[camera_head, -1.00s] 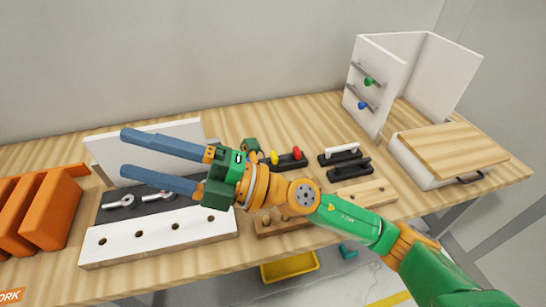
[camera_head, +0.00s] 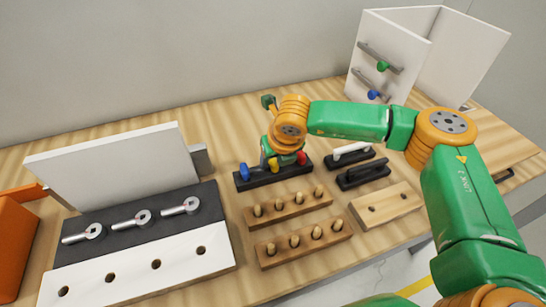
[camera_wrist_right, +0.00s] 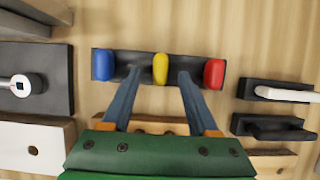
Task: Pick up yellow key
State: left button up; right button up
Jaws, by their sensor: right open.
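The yellow key (camera_head: 274,165) stands in the middle of a black holder (camera_head: 261,181), between a blue key (camera_head: 245,172) and a red key (camera_head: 301,158). In the right wrist view the yellow key (camera_wrist_right: 160,68) lies between the two blue-grey fingers of my right gripper (camera_wrist_right: 158,73). The fingers are open, one on each side of it, with gaps visible. In the head view my gripper's wrist is over the holder and hides most of the fingers. My left gripper is not in view.
Wooden peg blocks (camera_head: 305,241) lie in front of the holder. A white cabinet (camera_head: 398,42) stands at the back right.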

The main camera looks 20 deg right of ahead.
jog(key=shift+w+x, duration=0.25)
jog(key=shift+x, duration=0.95)
jog(key=shift+s+r, duration=0.2)
grip_shut()
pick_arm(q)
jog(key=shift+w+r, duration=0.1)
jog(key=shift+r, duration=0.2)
pick_arm(e)
jog(key=shift+w, duration=0.1)
jog(key=shift+r, duration=0.45)
pick_arm(q)
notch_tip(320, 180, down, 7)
jog(key=b, duration=0.7)
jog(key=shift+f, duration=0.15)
pick_arm(e)
jog(key=s+a+r, duration=0.8)
jog(key=s+r, duration=0.3)
jog(key=r, duration=0.1)
jog(key=shift+a, duration=0.35)
